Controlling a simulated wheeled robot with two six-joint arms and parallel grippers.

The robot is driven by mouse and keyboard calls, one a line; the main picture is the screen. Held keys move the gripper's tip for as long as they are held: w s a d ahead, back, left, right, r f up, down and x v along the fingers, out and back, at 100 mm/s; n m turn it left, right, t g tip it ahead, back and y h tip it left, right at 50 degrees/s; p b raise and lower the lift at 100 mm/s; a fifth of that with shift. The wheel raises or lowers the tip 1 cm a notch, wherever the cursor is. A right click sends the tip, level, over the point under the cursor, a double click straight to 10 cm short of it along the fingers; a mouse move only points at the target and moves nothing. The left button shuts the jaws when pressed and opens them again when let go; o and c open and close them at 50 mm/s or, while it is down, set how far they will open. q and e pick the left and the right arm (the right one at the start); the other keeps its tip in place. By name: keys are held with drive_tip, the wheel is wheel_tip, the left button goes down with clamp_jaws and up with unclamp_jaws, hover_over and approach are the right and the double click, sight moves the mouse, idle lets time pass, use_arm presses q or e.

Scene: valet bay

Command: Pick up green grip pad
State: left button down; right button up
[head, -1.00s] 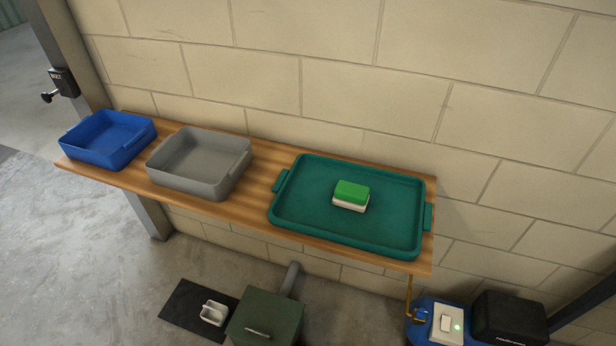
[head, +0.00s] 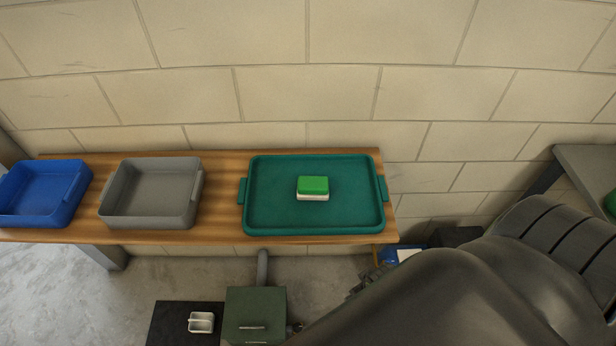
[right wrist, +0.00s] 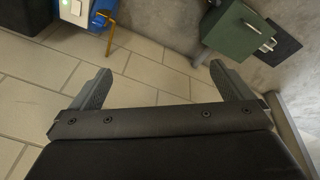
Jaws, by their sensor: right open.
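The green grip pad (head: 313,185) has a green top and a white lower layer. It lies near the middle of the teal tray (head: 262,222) on the wooden shelf in the head view. My right arm comes in from the lower right of the head view, and its gripper is not clearly visible there. The pad is not in the right wrist view. My left gripper is not in view.
A grey bin (head: 150,213) and a blue bin (head: 35,213) stand left of the tray on the shelf (head: 220,165). A block wall rises behind. Below are a green box (head: 254,312), also in the right wrist view (right wrist: 232,30), and a dark mat (head: 170,322). A grey table (head: 590,165) stands at right.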

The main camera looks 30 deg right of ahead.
wheel_tip(320, 180, up, 12)
drive_tip(key=w+n+p, duration=0.2)
drive_tip(key=w+p, duration=0.1)
use_arm(q)
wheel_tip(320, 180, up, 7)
drive_tip(key=p, duration=0.3)
use_arm(e)
wheel_tip(320, 180, up, 19)
drive_tip(key=n+g+y, duration=0.1)
drive_tip(key=n+g, duration=0.2)
drive_tip(key=n, duration=2.4)
hover_over(313, 185)
drive_tip(key=f+b, duration=1.2)
drive_tip(key=b, duration=0.1)
drive_tip(key=shift+w+d+f, duration=0.15)
drive_tip(key=shift+w+f, duration=0.05)
drive_tip(key=shift+f, duration=0.2)
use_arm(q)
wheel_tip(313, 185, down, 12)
use_arm(e)
drive_tip(key=shift+s+f, duration=0.15)
drive_tip(key=shift+f, duration=0.95)
drive_tip(key=shift+s+f, duration=0.15)
drive_tip(key=shift+f, duration=0.95)
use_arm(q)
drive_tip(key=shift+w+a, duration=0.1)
use_arm(e)
drive_tip(key=c, duration=0.9)
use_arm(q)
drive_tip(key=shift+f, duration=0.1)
